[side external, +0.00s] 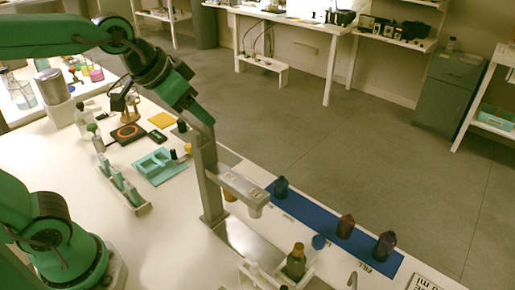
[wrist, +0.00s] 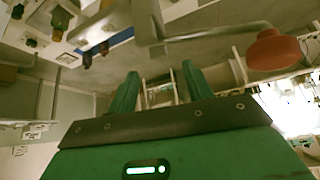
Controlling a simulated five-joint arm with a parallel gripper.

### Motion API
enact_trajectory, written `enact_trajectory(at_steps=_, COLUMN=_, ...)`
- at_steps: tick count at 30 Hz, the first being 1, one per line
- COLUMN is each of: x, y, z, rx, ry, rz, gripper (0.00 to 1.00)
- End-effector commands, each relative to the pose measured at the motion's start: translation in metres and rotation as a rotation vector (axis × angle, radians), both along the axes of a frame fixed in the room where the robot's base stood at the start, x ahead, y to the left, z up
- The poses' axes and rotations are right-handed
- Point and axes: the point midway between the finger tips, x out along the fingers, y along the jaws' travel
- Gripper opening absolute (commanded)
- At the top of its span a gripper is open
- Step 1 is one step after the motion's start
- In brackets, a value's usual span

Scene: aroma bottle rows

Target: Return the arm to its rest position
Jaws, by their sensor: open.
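My gripper (side external: 203,114) is raised above the bench, close to the top of a grey metal post in the side view; I cannot tell if they touch. In the wrist view its two green fingers (wrist: 161,80) stand apart with nothing between them. On a blue strip (side external: 301,209) stand a teal bottle (side external: 281,188), a reddish bottle (side external: 345,227) and a dark purple bottle (side external: 384,247). The strip also shows at the upper left of the wrist view (wrist: 122,39).
The grey post (side external: 206,180) with its horizontal arm stands beside the blue strip. A white rack (side external: 268,284) holds an amber bottle (side external: 296,263) in front. A teal tray (side external: 168,174) and a rack of small bottles (side external: 125,192) lie left. A reddish knob (wrist: 275,50) shows in the wrist view.

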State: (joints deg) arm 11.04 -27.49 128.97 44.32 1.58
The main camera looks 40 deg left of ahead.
Motion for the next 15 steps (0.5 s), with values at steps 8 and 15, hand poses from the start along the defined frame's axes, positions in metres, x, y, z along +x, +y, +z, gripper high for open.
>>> enact_trajectory(at_steps=8, x=-0.043, y=0.036, z=-0.014, rx=-0.012, ry=-0.016, rz=0.113, gripper=0.51)
enact_trajectory(at_steps=15, x=-0.083, y=0.058, z=-0.044, rx=-0.005, ry=0.081, rz=0.201, gripper=0.51)
